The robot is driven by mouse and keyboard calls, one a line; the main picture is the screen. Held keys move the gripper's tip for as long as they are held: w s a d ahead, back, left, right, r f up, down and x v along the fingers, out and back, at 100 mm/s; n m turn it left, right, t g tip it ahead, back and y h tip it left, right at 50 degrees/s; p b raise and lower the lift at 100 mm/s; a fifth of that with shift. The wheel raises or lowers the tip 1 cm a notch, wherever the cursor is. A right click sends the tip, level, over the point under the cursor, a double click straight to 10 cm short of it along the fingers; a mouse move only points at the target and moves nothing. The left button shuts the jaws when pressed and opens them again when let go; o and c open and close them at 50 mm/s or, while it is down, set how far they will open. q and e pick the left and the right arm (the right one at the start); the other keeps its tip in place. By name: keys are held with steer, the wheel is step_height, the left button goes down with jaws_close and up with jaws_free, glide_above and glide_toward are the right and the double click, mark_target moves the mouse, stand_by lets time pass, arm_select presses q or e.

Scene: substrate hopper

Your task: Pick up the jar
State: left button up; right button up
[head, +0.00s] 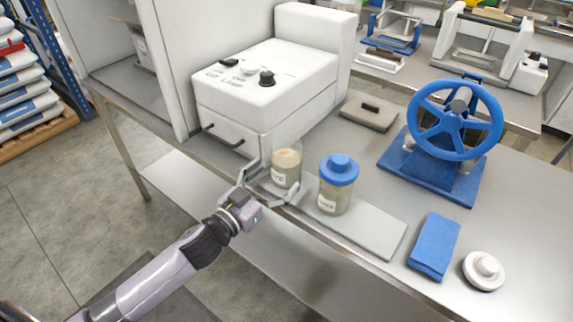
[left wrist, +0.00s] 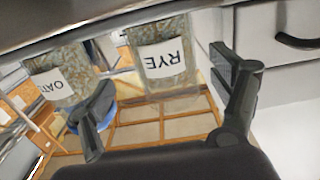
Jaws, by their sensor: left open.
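A clear jar without a lid (head: 286,168), with pale contents near its rim, stands at the front of the bench beside the white machine. In the left wrist view this jar (left wrist: 164,62) appears upside down with a label reading RYE. My left gripper (head: 276,176) is open, with one finger on each side of this jar; whether they touch it I cannot tell. A second jar with a blue lid (head: 337,184) stands just right of it, outside the fingers. In the left wrist view this second jar (left wrist: 55,78) has a label reading OAT. My right gripper is not in view.
The white machine (head: 265,88) with knobs and a drawer handle stands close behind the gripper. A grey mat (head: 372,228) lies by the jars. A blue hand-wheel device (head: 455,125), a blue cloth (head: 434,246) and a white knobbed lid (head: 485,270) are to the right.

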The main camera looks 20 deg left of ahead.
arm_select(q)
steer(key=shift+a+f+p+x, duration=0.15)
steer(key=shift+p+x, duration=0.1)
steer(key=shift+x, duration=1.2)
steer(key=shift+a+f+p+x, duration=0.15)
steer(key=shift+p+x, duration=0.1)
steer(key=shift+x, duration=1.15)
steer(key=shift+r, duration=0.1)
steer(key=c, duration=1.5)
